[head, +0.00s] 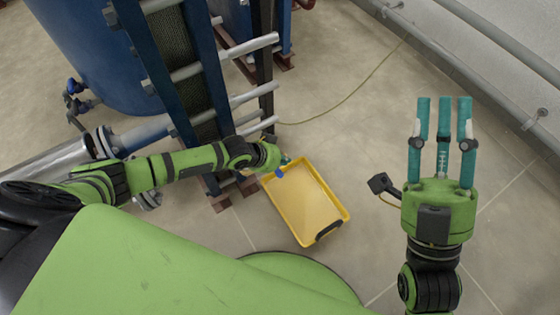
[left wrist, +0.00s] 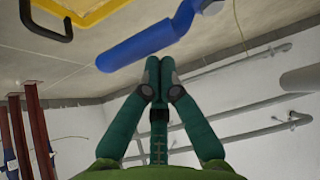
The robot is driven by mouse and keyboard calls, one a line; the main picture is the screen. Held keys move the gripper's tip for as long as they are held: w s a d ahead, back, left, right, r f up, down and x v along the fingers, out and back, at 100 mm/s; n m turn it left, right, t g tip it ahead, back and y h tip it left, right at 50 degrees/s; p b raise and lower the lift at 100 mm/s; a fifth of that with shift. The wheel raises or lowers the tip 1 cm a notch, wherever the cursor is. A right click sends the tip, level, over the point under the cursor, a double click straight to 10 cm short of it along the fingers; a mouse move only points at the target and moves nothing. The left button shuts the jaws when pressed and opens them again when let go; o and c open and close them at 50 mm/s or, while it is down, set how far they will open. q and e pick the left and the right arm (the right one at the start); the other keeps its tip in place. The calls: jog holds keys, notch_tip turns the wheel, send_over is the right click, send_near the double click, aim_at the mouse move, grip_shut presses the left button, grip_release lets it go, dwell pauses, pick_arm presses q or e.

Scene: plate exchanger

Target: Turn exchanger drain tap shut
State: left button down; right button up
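The drain tap's blue lever handle (head: 279,174) shows small in the head view, over the near-left edge of the yellow tray. In the left wrist view the blue lever (left wrist: 150,45) is large and slants across the top middle. My left gripper (head: 286,160) is beside the lever, its fingers mostly hidden by its own wrist in the head view. In the left wrist view its fingertips (left wrist: 159,65) are together with nothing between them, just below the lever; contact cannot be told. The tap body is hidden. My right gripper (head: 444,105) is open and empty, fingers spread.
The yellow tray (head: 342,209) lies on the floor below the tap. The plate exchanger frame (head: 152,75) with its metal bars stands left of it, with a blue tank (head: 85,45) behind. Wall pipes (head: 480,30) run along the right. Floor between tray and right gripper is clear.

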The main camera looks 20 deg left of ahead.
pick_arm(q)
jog(key=shift+s+a, duration=0.3)
jog(key=shift+s, duration=0.15)
pick_arm(e)
jog(key=shift+s+r, duration=0.1)
